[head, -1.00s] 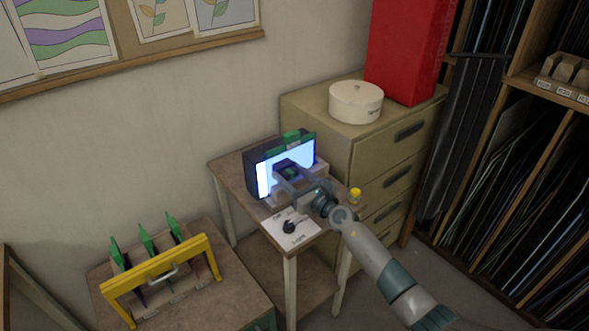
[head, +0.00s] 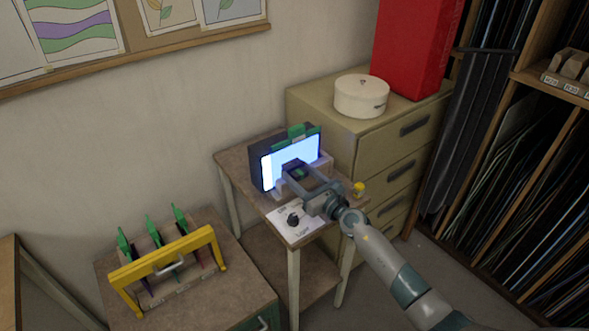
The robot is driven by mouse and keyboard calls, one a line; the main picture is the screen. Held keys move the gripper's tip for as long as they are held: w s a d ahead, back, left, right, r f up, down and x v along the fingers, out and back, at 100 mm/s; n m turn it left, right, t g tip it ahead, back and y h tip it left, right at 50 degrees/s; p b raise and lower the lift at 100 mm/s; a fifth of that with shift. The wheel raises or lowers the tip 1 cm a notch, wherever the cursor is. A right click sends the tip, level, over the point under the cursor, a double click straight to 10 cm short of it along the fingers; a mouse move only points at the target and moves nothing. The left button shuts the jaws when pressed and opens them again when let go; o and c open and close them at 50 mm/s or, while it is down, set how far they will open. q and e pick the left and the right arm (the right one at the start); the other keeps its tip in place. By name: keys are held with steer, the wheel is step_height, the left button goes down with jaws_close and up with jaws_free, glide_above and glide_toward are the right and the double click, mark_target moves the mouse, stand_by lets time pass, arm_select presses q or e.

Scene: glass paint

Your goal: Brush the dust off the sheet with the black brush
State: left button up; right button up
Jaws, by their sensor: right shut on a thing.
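The sheet (head: 281,163) stands upright and glows pale blue-white against a dark lit box on the small table. A green clip (head: 297,132) is at its top edge. My right gripper (head: 297,172) is in front of the sheet's lower middle, shut on a small dark thing (head: 294,165) that I take to be the black brush. The fingers hide most of it, and I cannot tell whether it touches the sheet. Dust on the sheet is too small to make out. My left gripper is not in view.
A white card with a black knob (head: 293,219) lies at the small table's front, beside my right arm. A yellow-capped jar (head: 358,189) is at its right edge. A yellow-framed rack (head: 168,262) with green-clipped pieces stands at lower left. A drawer cabinet (head: 335,130) stands behind.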

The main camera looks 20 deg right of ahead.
steer(key=shift+v, duration=1.25)
steer(key=shift+p, duration=0.3)
steer(key=shift+v, duration=1.45)
steer(key=shift+a+r, duration=0.1)
